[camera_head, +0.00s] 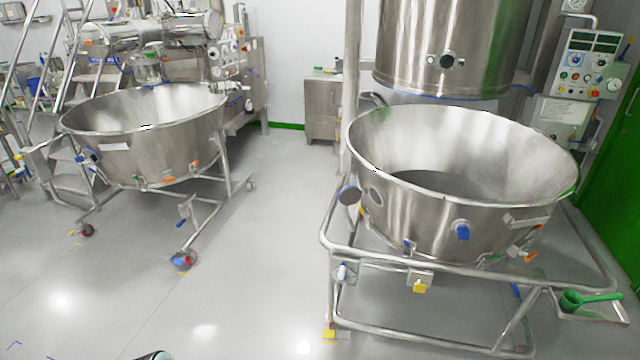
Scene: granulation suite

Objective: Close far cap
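A round grey cap (348,194) stands out at the left side of the right steel bowl (440,215). It looks swung away from a round port (375,197) in the bowl wall beside it, though the hinge is too small to make out. A second round fitting with a blue part (462,231) sits on the bowl's front. I cannot tell for sure which of these is the far cap. Neither of my grippers shows. A small dark rounded piece at the bottom edge, left of centre, may be part of my arm.
The right bowl rests in a tubular wheeled frame (430,269). A green scoop (590,299) lies on a small tray at its right. A steel vessel (445,45) hangs above. Another wheeled bowl (150,150) stands left. The floor (265,250) between the bowls is clear.

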